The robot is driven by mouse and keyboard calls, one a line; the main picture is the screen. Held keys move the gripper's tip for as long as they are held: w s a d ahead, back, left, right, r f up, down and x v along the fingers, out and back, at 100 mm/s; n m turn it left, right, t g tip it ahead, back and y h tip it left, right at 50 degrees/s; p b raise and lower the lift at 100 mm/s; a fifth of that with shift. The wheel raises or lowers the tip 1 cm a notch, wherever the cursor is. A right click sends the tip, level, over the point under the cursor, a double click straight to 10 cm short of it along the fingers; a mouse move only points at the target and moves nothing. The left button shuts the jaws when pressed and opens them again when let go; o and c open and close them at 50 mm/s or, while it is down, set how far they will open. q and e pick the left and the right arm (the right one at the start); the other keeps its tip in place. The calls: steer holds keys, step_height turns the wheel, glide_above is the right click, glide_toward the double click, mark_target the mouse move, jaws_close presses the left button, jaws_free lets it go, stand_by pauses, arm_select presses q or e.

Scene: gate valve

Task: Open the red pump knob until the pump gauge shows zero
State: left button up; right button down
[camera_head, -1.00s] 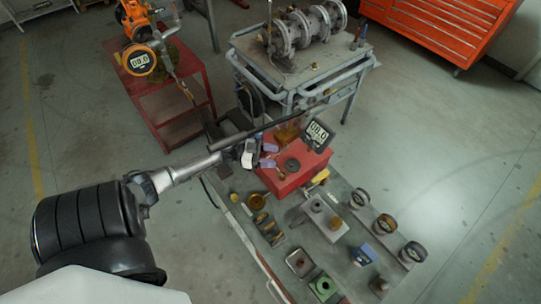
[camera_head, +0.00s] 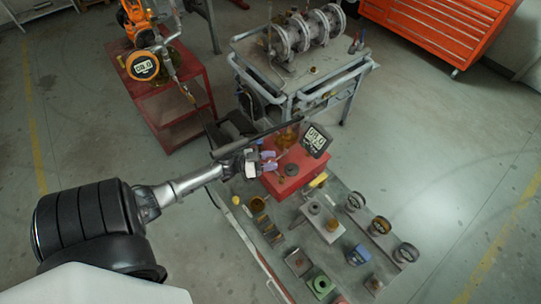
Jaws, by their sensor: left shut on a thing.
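My left gripper (camera_head: 269,161) reaches in from the left, with purple fingertips at the left side of the red box. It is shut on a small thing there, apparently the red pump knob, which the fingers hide. My right gripper is not in view.
A dark bar (camera_head: 262,137) runs just behind my left gripper. An amber part (camera_head: 287,136) stands behind the box. The workbench (camera_head: 338,262) holds several rings and small parts.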

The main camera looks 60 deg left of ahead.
arm_select(q)
steer(key=n+y+p, duration=0.1)
steer(key=n+y, duration=0.1)
steer(key=y, duration=0.1)
steer(key=shift+r+t+p, duration=0.3)
steer(key=shift+t+p, duration=0.1)
steer(key=n+y+p, duration=0.1)
steer(key=n+y, duration=0.1)
steer(key=y, duration=0.2)
steer(key=shift+d+f+n+p, duration=0.1)
steer(key=shift+n+p, duration=0.25)
steer(key=shift+n, duration=0.05)
steer(key=n+y, duration=0.2)
steer(key=y, duration=0.1)
steer(key=shift+f+y+p, duration=0.1)
steer(key=shift+y+p, duration=0.2)
steer(key=shift+y, duration=0.1)
steer(key=shift+n+g+y, duration=0.7)
steer(key=shift+n+y, duration=0.6)
steer(key=shift+y, duration=0.4)
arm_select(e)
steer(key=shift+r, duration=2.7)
arm_select(q)
steer(key=shift+y, duration=0.3)
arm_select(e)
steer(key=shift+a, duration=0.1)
arm_select(q)
steer(key=o, duration=0.9)
steer(key=shift+f, duration=0.1)
